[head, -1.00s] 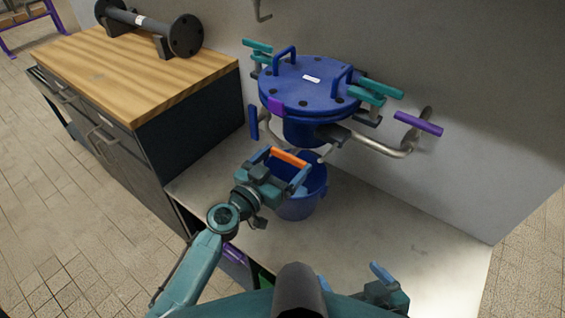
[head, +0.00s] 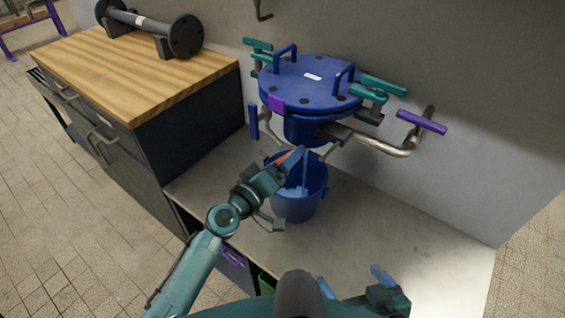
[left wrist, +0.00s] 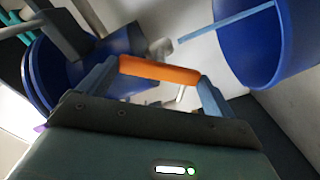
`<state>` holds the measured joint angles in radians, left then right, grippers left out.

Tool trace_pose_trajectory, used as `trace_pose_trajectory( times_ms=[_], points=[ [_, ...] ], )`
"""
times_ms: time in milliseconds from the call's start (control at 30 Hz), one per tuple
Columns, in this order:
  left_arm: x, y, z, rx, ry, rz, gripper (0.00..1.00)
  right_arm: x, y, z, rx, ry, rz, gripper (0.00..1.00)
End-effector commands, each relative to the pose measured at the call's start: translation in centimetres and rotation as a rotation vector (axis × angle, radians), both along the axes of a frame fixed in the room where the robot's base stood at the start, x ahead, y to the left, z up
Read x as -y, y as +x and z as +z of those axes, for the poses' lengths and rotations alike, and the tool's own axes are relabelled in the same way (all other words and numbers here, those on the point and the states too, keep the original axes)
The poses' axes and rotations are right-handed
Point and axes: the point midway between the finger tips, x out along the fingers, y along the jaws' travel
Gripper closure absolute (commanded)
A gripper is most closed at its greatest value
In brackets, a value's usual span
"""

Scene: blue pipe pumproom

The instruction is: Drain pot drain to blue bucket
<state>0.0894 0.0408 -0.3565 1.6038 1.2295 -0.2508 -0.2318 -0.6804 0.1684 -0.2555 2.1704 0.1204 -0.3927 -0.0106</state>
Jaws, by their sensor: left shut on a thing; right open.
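The blue pot (head: 312,88) has a bolted lid and teal clamps, and hangs by the wall above the counter. It also shows at the left of the left wrist view (left wrist: 62,70). The blue bucket (head: 308,205) stands upright on the counter below the pot; it is at the top right of the left wrist view (left wrist: 258,62). My left gripper (head: 285,160) is shut on the orange drain handle (left wrist: 160,71), under the pot and at the bucket's near-left rim in the picture. The drain outlet is mostly hidden. My right gripper (head: 351,280) is open and empty, low over the counter's near side.
A wooden-topped cabinet (head: 120,80) with a dark flanged pipe (head: 150,22) stands at the left. A bent pipe with a purple handle (head: 421,122) juts out right of the pot. The counter (head: 410,240) is bare right of the bucket.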

Motion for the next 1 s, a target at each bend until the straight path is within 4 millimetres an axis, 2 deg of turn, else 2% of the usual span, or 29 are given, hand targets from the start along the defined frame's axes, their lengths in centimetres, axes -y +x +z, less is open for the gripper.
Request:
trace_pose_trajectory(
  times_ms=[500, 1000],
  points=[
    [-0.04, -0.01, -0.13, -0.258, -0.385, 0.001, 0.32, 0.0, -0.03, 0.13, 0.0, 0.0, 0.0, 0.0],
    [-0.06, -0.01, -0.21, -0.378, -0.563, 0.0, 0.32, -0.02, -0.07, 0.22, 0.0, -0.003, 0.002, 0.0]
  ],
)
